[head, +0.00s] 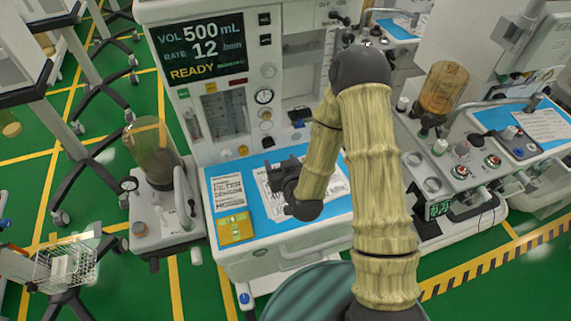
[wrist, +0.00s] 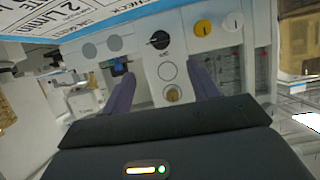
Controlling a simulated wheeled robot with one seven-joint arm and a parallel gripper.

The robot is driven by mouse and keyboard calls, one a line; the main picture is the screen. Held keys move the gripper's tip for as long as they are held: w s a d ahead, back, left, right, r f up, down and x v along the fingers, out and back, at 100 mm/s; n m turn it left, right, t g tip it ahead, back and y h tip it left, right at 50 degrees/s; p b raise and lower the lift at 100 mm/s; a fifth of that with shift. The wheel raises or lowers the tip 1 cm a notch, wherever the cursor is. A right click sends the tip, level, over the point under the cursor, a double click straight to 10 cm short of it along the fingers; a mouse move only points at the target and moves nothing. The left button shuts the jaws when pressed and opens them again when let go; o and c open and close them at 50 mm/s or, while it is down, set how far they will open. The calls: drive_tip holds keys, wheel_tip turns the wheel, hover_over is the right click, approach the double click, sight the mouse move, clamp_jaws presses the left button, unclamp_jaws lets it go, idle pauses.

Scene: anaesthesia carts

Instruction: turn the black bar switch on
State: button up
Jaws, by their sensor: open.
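The black bar switch (wrist: 158,40) is a round black knob with a pale pointer line, set on the white machine front. In the wrist view it is above and between my fingers. In the head view the black bar switch (head: 268,142) is low on the panel, just beyond my gripper (head: 274,172). My gripper is over the blue worktop, in front of the panel. In the wrist view my gripper (wrist: 162,88) has two purple fingers spread apart with nothing between them. The fingers look apart from the switch.
A yellow knob (wrist: 203,28) and a white knob (wrist: 233,21) sit beside the switch. A gold knob (wrist: 172,94) is also on the panel. The screen (head: 200,48) reads READY. Papers and a yellow box (head: 235,228) lie on the blue worktop (head: 258,228).

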drive_tip(key=shift+s+r+p, duration=0.2)
drive_tip(key=shift+r+p, duration=0.1)
drive_tip(key=shift+p, duration=0.1)
drive_tip(key=p+v, duration=0.2)
drive_tip(key=p, duration=0.1)
drive_tip(key=p+v, duration=0.1)
drive_tip(key=v, duration=0.1)
drive_tip(key=shift+s+f, duration=0.1)
drive_tip(key=shift+f, duration=0.2)
drive_tip(key=shift+d+r, duration=0.1)
drive_tip(key=d+r+g+h, duration=0.2)
drive_tip(key=d+r+g, duration=0.4)
drive_tip(key=d+r, duration=0.15)
drive_tip(key=s+d+r+m+g+h, duration=0.1)
drive_tip(key=s+d+r+m+g, duration=0.2)
drive_tip(key=s+d+r, duration=0.3)
drive_tip(key=s+r+g, duration=0.1)
drive_tip(key=s+r, duration=0.3)
drive_tip(key=s, duration=0.2)
drive_tip(key=shift+h, duration=0.4)
